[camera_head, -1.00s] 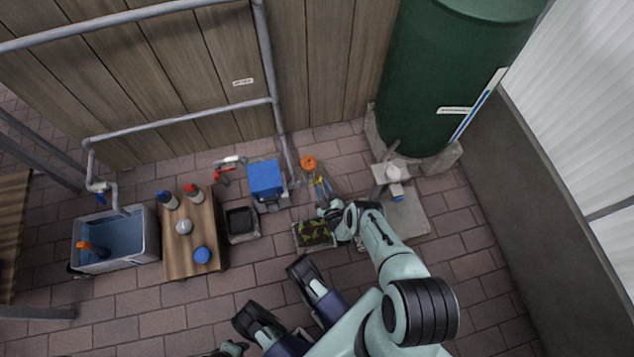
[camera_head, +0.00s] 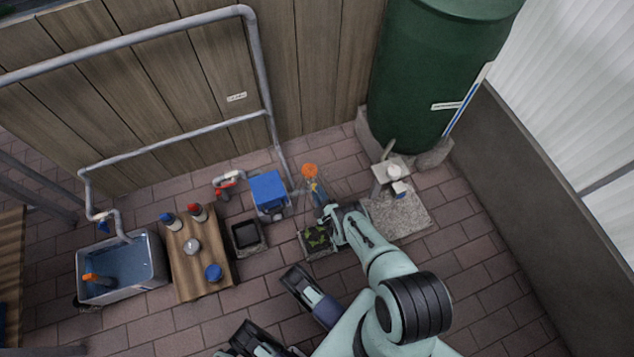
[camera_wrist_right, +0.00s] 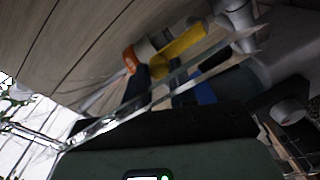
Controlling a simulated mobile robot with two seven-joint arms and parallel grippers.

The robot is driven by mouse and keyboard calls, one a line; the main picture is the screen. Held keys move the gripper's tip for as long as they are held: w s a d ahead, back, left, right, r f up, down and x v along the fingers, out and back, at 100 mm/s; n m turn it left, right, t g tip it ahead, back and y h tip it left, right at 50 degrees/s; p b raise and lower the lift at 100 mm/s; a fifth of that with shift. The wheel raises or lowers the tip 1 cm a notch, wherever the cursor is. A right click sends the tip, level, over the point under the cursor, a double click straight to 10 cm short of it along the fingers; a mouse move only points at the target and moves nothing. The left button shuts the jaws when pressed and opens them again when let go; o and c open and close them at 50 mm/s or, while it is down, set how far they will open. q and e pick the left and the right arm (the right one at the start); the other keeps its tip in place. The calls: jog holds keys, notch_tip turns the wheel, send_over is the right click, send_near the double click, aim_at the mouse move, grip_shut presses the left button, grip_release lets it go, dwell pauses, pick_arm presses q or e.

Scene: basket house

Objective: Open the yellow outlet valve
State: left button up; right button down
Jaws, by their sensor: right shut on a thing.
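The yellow outlet valve (camera_head: 313,187) is a small yellow piece just below an orange round part, low near the wooden wall. It shows larger in the right wrist view (camera_wrist_right: 182,46). My right gripper (camera_head: 325,206) reaches in from the lower right and is shut on the yellow valve. Its fingers hide part of the valve, and the handle's exact angle is hard to tell.
A blue box (camera_head: 268,190), a black tray (camera_head: 247,235) and a planter (camera_head: 317,238) stand close by. A green tank (camera_head: 430,75) stands at the back right. A wooden bench (camera_head: 205,278) and a water basin (camera_head: 122,268) are at left. Paving in front is partly clear.

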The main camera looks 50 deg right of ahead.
pick_arm(q)
jog(key=shift+w+r, duration=0.15)
jog(key=shift+w, duration=0.25)
pick_arm(e)
jog(key=shift+w+a, duration=0.1)
jog(key=shift+w, duration=0.1)
jog(key=c, duration=0.9)
grip_release()
jog(key=shift+s, duration=0.1)
pick_arm(q)
jog(key=w+d+r+t+p, duration=0.1)
jog(key=w+r+p, duration=0.2)
jog(key=r, duration=0.2)
jog(key=shift+w+d+r+t+p, duration=0.3)
jog(key=shift+w+r+t+p, duration=0.05)
jog(key=shift+w+r+t, duration=0.05)
pick_arm(e)
jog(key=shift+v, duration=6.65)
